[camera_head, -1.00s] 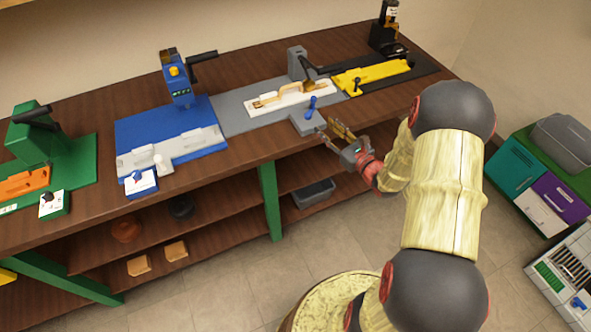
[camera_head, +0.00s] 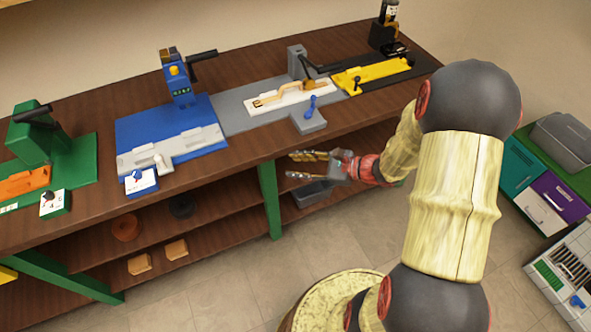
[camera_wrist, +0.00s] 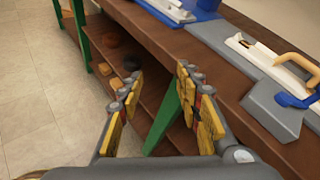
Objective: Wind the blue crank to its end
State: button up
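A blue crank (camera_head: 310,106) stands on a small grey block (camera_head: 309,125) at the front edge of the grey station. In the wrist view the crank (camera_wrist: 296,101) is at the right edge, partly cut off, on its grey block (camera_wrist: 268,108). My gripper (camera_head: 290,165) is open and empty, in front of the bench edge, below and to the left of the crank. It does not touch the crank. In the wrist view my two fingers (camera_wrist: 158,76) are spread apart with only shelf and bench leg between them.
The grey station carries a white plate (camera_head: 290,97) with a tan handled piece. A yellow fixture (camera_head: 372,76) is to the right; blue (camera_head: 173,128) and green (camera_head: 75,165) stations are to the left. A green bench leg (camera_head: 269,200) and lower shelves are near my gripper.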

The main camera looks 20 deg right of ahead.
jog(key=shift+s+a+r+n+g, duration=0.2)
jog(key=shift+s+a+n+g, duration=0.55)
jog(key=shift+s, duration=0.25)
